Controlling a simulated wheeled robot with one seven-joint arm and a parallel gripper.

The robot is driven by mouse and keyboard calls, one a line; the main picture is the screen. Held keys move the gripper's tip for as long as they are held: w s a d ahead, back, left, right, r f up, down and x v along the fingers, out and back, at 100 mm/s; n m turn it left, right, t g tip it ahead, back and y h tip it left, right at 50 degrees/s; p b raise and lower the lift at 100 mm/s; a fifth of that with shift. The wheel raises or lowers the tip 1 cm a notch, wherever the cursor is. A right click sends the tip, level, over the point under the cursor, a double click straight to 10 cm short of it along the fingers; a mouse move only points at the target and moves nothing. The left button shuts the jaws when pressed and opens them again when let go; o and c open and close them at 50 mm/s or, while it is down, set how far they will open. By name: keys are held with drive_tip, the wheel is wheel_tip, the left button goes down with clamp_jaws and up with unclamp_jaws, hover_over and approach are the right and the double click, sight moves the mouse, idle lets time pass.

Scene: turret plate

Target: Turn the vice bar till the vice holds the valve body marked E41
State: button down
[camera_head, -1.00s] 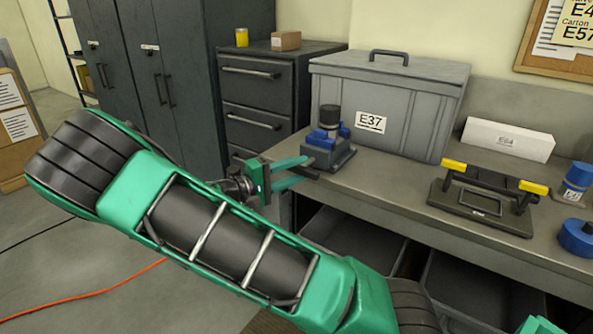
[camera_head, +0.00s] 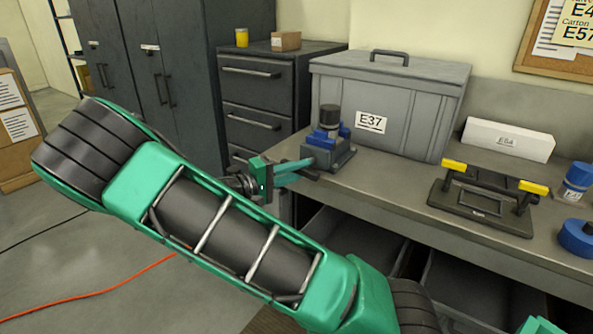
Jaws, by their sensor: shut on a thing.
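The vice (camera_head: 338,158) stands at the left front corner of the workbench, with a grey base and blue jaws. A dark-topped upright part (camera_head: 329,117) stands between the blue jaws; no marking on it is readable, so I cannot tell whether it is the E41 valve body. My gripper (camera_head: 306,167) is at the vice's left front side, its green fingers closed together on the vice bar (camera_head: 313,176). Only a short dark end of the bar shows; the fingers hide the rest.
A grey lidded box marked E37 (camera_head: 430,112) stands behind the vice. To the right are a black frame with yellow grips (camera_head: 480,214), a white box (camera_head: 508,139) and blue cylindrical parts (camera_head: 574,183). A drawer cabinet (camera_head: 284,96) stands at the left back.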

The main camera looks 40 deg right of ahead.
drive_tip(key=m+y, duration=0.1)
drive_tip(key=m, duration=0.2)
drive_tip(key=shift+y, duration=0.3)
drive_tip(key=m+t+y, duration=0.1)
drive_tip(key=m, duration=0.2)
drive_tip(key=m+t+y, duration=0.1)
drive_tip(key=m+t, duration=0.1)
drive_tip(key=m, duration=0.1)
drive_tip(key=shift+a, duration=0.1)
drive_tip(key=shift+m+t+y, duration=0.6)
drive_tip(key=shift+m+t, duration=0.1)
drive_tip(key=shift+m, duration=0.5)
drive_tip(key=shift+w+a, duration=0.1)
drive_tip(key=c, duration=1.8)
unclamp_jaws()
drive_tip(key=shift+o, duration=0.7)
